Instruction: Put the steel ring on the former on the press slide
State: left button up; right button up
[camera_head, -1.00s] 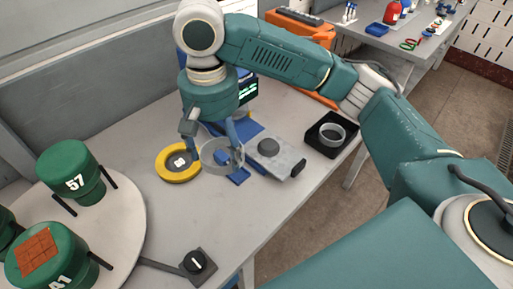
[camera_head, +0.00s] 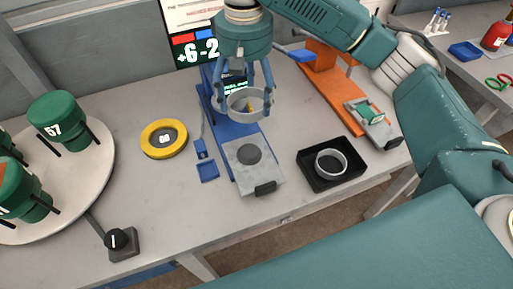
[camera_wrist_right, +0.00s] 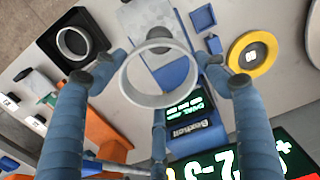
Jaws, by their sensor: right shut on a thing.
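My right gripper (camera_head: 244,92) is shut on a steel ring (camera_head: 236,116). The ring hangs roughly level above the blue press (camera_head: 225,138). In the head view it appears behind the press slide (camera_head: 256,180), a grey plate with a dark handle. The former (camera_head: 249,153), a dark grey round disc, stands bare on that slide. In the wrist view the ring (camera_wrist_right: 152,99) sits between the blue fingers (camera_wrist_right: 160,78), and the slide (camera_wrist_right: 135,15) shows beyond it. My left gripper is not in view.
A second ring (camera_head: 344,163) lies in a black tray (camera_head: 317,184) right of the slide. A yellow ring-shaped fixture (camera_head: 149,147) lies to the left. An orange press (camera_head: 335,88) stands right, a turntable with green drums (camera_head: 92,178) left.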

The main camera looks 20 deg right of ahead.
send_over(248, 151)
notch_tip(248, 151, down, 5)
notch_tip(248, 151, down, 9)
jog(key=shift+d+r+p, duration=0.1)
jog(key=shift+d+p, duration=0.05)
jog(key=shift+p, duration=0.45)
jog(key=shift+f, duration=0.3)
notch_tip(248, 151, down, 4)
jog(key=shift+f+p, duration=0.1)
jog(key=shift+p, duration=0.2)
jog(key=shift+f, duration=0.15)
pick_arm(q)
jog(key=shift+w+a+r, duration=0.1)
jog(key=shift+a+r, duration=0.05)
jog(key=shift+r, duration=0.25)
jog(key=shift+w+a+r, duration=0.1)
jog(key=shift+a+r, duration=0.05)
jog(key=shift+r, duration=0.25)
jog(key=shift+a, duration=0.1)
pick_arm(e)
jog(key=o, duration=0.8)
jog(key=shift+f, duration=0.15)
jog(key=o, duration=0.5)
jog(key=shift+c, duration=0.2)
